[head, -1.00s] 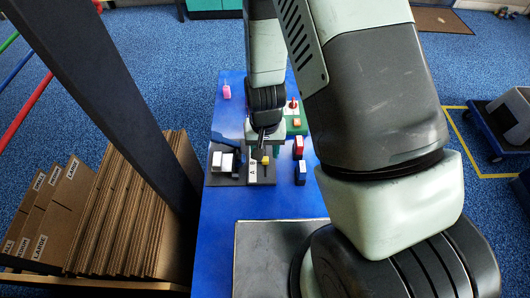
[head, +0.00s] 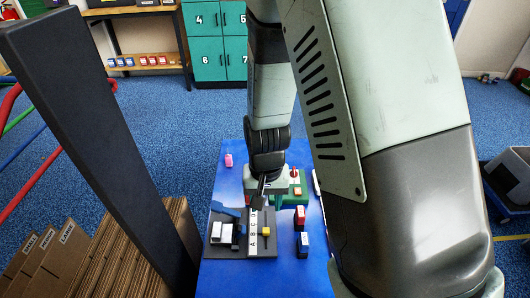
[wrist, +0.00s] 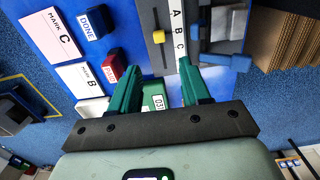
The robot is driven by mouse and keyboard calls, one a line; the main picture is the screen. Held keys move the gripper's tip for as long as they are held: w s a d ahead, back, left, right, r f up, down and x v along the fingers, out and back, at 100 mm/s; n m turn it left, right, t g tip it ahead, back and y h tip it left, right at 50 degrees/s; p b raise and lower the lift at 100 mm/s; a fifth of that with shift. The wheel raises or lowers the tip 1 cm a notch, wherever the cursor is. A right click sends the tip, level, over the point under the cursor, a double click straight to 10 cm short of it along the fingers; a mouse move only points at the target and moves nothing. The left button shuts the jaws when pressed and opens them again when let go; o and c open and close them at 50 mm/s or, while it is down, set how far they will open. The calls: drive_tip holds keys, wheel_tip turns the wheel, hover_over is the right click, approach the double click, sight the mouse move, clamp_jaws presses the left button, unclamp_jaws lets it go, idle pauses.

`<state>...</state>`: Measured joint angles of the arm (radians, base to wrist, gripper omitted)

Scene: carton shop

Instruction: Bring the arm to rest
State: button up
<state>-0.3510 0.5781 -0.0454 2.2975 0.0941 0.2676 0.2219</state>
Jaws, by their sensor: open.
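My gripper (head: 262,190) hangs over the blue table (head: 230,282) in the head view, just beyond the lettered strip (head: 253,232). In the wrist view my gripper (wrist: 162,68) has its two green fingers apart, with nothing held between them. A green block with a partly hidden label (wrist: 154,102) shows beyond the gap, not gripped. The strip with letters A, B, C also lies near the right fingertip in the wrist view (wrist: 177,25); I cannot tell whether they touch.
A dark fixture with a yellow knob (head: 266,231) and white block (head: 222,232) stands nearby. Red (head: 300,217) and blue (head: 302,244) blocks stand right of it. A pink object (head: 228,160) sits farther back. A dark post (head: 100,130) and cartons (head: 150,250) are left.

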drive_tip(key=s+d+r+t, duration=0.1)
drive_tip(key=d+r, duration=0.2)
drive_tip(key=r, duration=0.7)
drive_tip(key=s+d+r+t, duration=0.1)
drive_tip(key=d+r+t, duration=0.1)
drive_tip(key=r, duration=0.8)
drive_tip(key=s+d+r+t, duration=0.2)
drive_tip(key=s+d+r, duration=0.3)
drive_tip(key=s+r, duration=0.6)
drive_tip(key=shift+s+d+r+t, duration=0.2)
drive_tip(key=shift+r+t, duration=0.05)
drive_tip(key=shift+t, duration=0.05)
